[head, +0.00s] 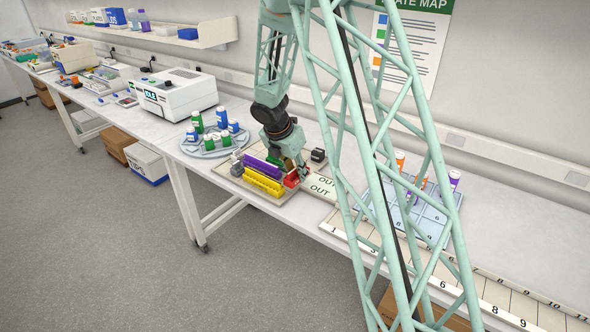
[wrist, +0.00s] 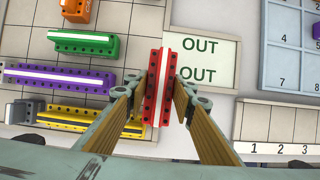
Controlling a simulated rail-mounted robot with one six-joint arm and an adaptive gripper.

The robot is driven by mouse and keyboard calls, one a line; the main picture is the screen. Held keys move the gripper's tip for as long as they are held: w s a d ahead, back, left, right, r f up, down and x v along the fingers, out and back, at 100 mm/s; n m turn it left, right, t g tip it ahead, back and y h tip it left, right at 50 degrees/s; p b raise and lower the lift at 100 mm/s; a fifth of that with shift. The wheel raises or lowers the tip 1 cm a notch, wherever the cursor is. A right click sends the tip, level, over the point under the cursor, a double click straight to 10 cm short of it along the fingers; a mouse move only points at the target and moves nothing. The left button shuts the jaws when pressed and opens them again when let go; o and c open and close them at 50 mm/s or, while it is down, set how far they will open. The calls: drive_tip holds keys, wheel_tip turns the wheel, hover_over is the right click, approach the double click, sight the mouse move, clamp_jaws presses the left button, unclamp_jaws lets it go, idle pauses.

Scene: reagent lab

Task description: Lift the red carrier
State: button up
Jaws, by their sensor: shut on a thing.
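The red carrier (wrist: 160,88) is a narrow red block with a pale strip along its middle and dark holes at its edges. In the wrist view it stands lengthwise between the two fingers of my gripper (wrist: 161,100), which is shut on it. It lies beside the left edge of the white OUT label (wrist: 205,62). In the head view my gripper (head: 293,172) is at the right end of the carrier group, and the red carrier (head: 291,180) shows only in part beneath it. Whether the carrier touches the surface below is unclear.
Purple (wrist: 60,78), green (wrist: 85,42) and yellow (wrist: 75,118) carriers lie to the left on a gridded tray (wrist: 130,20). A blue numbered rack (wrist: 290,50) is at the right, with a numbered strip (wrist: 275,125) below it. A round rack with bottles (head: 208,150) stands farther left.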

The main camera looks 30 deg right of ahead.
drive_tip(key=s+a, duration=0.1)
drive_tip(key=s, duration=0.2)
drive_tip(key=s+a+b, duration=0.1)
drive_tip(key=s, duration=0.3)
drive_tip(key=s+a+r, duration=0.1)
drive_tip(key=s, duration=0.2)
drive_tip(key=shift+s, duration=0.25)
drive_tip(key=shift+d, duration=0.15)
